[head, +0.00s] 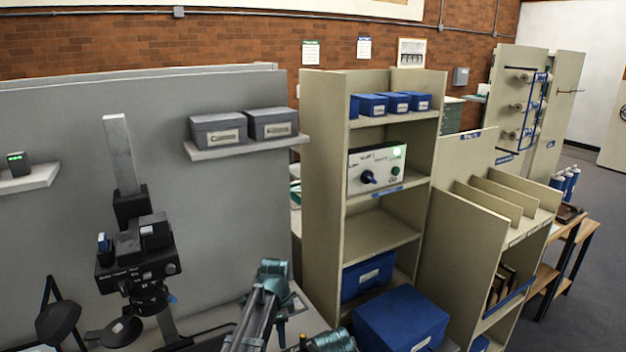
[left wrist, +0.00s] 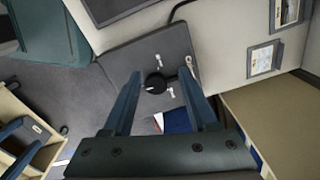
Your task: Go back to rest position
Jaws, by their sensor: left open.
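My left gripper (left wrist: 161,76) shows in the left wrist view, its two dark blue fingers spread apart with nothing between them. Beyond the fingertips is a dark grey panel (left wrist: 128,62) with a black round knob (left wrist: 155,84); the fingers look apart from it, though the distance is hard to judge. In the head view, teal and grey parts of my arm rise at the bottom centre, in front of the grey partition; the fingertips there are too small to make out clearly. I cannot make out my right gripper in either view.
A copy-stand camera (head: 138,262) stands left of my arm. A wall shelf (head: 245,146) holds two grey boxes. A beige shelf unit (head: 322,170) with blue boxes and a control box (head: 376,168) stands right. A large blue box (head: 400,318) is low at front. Open floor lies far right.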

